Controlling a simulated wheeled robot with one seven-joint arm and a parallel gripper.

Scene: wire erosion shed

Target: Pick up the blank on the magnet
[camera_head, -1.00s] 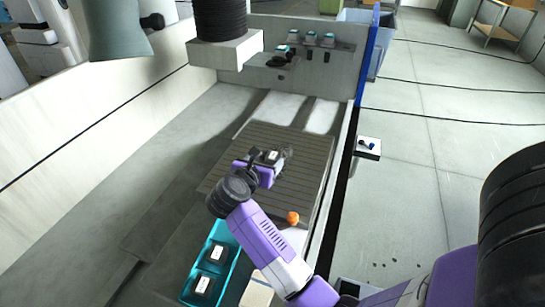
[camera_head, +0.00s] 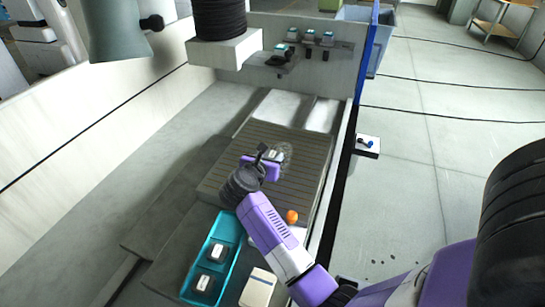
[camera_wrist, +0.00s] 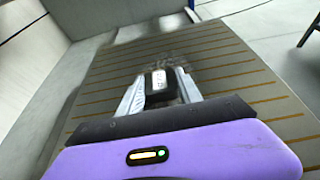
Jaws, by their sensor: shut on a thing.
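The blank (camera_wrist: 161,87) is a dark block with a pale label on top. In the wrist view it sits between the two metal fingers of my gripper (camera_wrist: 160,92), which is shut on it. The magnet (camera_head: 305,170) is a ribbed plate with evenly spaced lines; its surface also fills much of the wrist view (camera_wrist: 235,75). In the head view the blank (camera_head: 275,155) shows just past my gripper (camera_head: 271,160), over the magnet's middle. I cannot tell whether the blank touches the plate or hangs just above it.
A teal tray (camera_head: 232,232) with two similar blocks (camera_head: 218,252) stands in front of the magnet. An orange ball-like thing (camera_head: 292,216) lies near the magnet's front edge. A white box (camera_head: 258,288) is beside the tray. A pale wall (camera_head: 90,120) bounds the left side.

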